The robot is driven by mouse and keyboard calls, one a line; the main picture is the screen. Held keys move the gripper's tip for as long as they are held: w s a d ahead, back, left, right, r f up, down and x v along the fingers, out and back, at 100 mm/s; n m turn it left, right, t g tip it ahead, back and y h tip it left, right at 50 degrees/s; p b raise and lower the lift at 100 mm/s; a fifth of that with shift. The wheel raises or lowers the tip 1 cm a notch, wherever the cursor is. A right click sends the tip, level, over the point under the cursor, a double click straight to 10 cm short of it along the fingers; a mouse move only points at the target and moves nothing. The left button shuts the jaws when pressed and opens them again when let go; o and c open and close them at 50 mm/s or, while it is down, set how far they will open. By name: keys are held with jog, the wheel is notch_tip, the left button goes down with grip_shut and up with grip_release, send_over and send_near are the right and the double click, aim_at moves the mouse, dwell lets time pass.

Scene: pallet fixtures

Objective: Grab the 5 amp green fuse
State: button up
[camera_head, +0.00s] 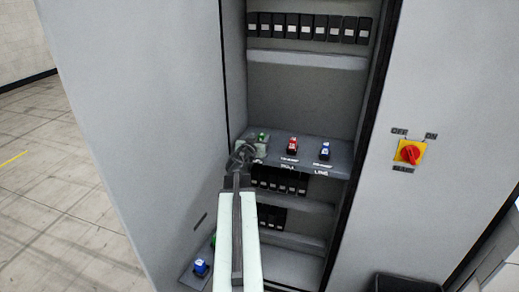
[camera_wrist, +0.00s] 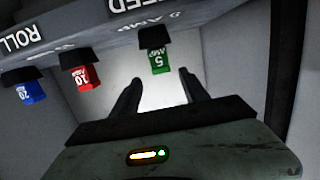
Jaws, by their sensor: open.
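The green fuse (camera_wrist: 154,62), marked 5 AMP, sits in a black holder on the panel shelf in the wrist view. My gripper (camera_wrist: 160,77) is open, with one finger on each side of the line to the fuse. The fuse shows between and just above the fingertips, apart from both. In the head view, a small green top (camera_head: 262,136) shows at the shelf's left end, partly hidden by my gripper (camera_head: 246,150). How far the fingers are from the fuse in depth is hard to tell.
A red 10 amp fuse (camera_wrist: 82,77) and a blue 20 amp fuse (camera_wrist: 30,91) sit in the same row. Cabinet walls flank the shelf. A red rotary switch (camera_head: 410,153) is on the right door.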

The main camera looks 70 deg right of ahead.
jog(key=shift+f+b, duration=0.45)
jog(key=shift+f, duration=0.4)
jog(key=shift+w+d+f, duration=0.1)
jog(key=shift+w+d, duration=0.05)
jog(key=shift+d, duration=1.15)
jog(key=shift+w+d+f, duration=0.1)
jog(key=shift+w+d, duration=0.05)
jog(key=shift+d, duration=1.2)
jog(key=shift+w+d, duration=0.15)
jog(key=shift+d, duration=1.15)
grip_shut()
